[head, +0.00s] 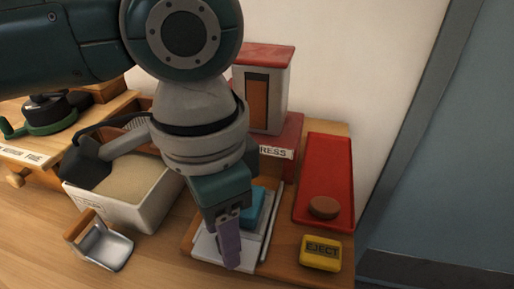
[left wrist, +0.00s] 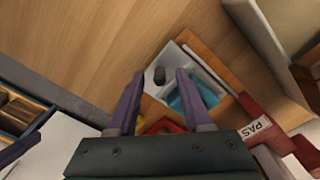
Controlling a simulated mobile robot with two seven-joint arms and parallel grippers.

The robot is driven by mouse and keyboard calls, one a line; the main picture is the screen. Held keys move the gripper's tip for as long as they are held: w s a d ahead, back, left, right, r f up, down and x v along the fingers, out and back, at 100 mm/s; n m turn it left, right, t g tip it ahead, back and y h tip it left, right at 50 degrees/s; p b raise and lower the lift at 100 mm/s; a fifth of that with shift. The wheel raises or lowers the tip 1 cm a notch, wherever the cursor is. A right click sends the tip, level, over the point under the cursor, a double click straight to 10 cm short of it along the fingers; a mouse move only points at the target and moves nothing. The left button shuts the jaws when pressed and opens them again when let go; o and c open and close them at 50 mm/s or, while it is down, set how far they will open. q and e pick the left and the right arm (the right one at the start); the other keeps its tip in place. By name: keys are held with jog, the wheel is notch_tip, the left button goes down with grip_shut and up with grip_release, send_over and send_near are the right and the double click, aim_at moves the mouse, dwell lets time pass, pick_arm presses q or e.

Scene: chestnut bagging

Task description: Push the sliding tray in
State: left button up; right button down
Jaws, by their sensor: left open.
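The sliding tray (head: 208,249) is a pale, low piece on a wooden base in front of the red press. It sticks out toward me, with a blue block (head: 254,207) on its far part. It also shows in the left wrist view (left wrist: 170,57), with a dark round knob (left wrist: 159,75) at its near end. My left gripper (head: 230,252) points down over the tray's near end and hides part of it. Its purple fingers are open, with the knob between or just beyond the tips (left wrist: 157,75). I cannot tell whether they touch it.
The press (head: 270,98) stands behind the tray. To the right lie a red chute (head: 326,170) with a brown disc (head: 324,207) and a yellow EJECT button (head: 321,253). To the left are a bin of grains (head: 145,208) and a metal scoop (head: 103,247).

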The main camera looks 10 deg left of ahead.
pick_arm(q)
grip_shut()
dwell(1.4)
